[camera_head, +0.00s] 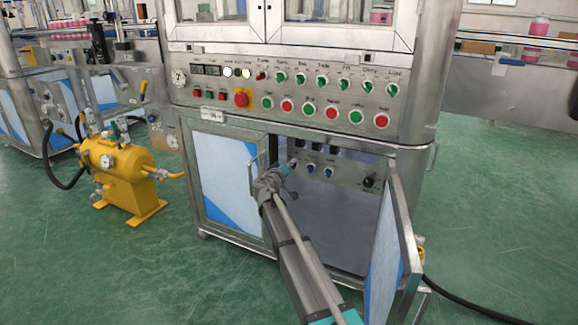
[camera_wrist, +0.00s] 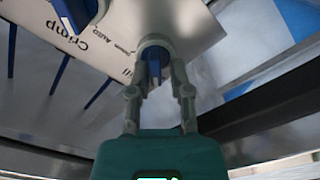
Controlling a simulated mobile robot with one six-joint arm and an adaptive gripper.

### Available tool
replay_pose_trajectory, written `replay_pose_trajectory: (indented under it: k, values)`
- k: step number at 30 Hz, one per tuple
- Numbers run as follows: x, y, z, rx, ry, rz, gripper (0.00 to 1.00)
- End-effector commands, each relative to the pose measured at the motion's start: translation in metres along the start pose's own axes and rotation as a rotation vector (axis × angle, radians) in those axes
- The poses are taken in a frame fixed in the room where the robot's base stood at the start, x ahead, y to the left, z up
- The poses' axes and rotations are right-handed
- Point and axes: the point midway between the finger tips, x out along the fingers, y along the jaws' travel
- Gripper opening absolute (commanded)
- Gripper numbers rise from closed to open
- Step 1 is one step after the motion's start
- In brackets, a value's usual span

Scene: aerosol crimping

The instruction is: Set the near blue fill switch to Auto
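In the wrist view, a blue switch (camera_wrist: 153,66) in a round grey collar sits on the pale panel (camera_wrist: 190,20), beside a partly hidden label ending in "ll". Its knob lies between the fingertips of my gripper (camera_wrist: 160,76). The fingers are apart, with a gap on the right; contact on the left is unclear. A second blue switch (camera_wrist: 74,14) sits by the word "Crimp", with "Auto" printed nearby. In the head view, my gripper (camera_head: 288,167) reaches into the open cabinet at the left end of the inner switch panel (camera_head: 345,178) and largely hides the switch there.
Other blue switches (camera_head: 311,170) and a black knob (camera_head: 369,182) lie right of my gripper. The open cabinet door (camera_head: 393,250) stands to the right of my arm, and the closed door (camera_head: 226,180) to the left. A yellow tank (camera_head: 117,160) stands further left.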

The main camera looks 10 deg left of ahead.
Motion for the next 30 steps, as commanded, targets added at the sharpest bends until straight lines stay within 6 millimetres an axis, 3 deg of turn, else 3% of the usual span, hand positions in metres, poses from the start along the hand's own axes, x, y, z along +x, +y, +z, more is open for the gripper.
replay_pose_trajectory:
  k: [2, 17, 23, 30]
  values:
    - [0.0, 0.001, 0.001, 0.001, -0.002, 0.001, 0.47]
    - [-0.005, 0.002, 0.003, 0.003, -0.006, 0.004, 0.47]
    - [-0.023, 0.002, 0.003, 0.003, -0.005, 0.002, 0.47]
    - [-0.059, 0.002, 0.003, 0.003, -0.004, 0.002, 0.47]
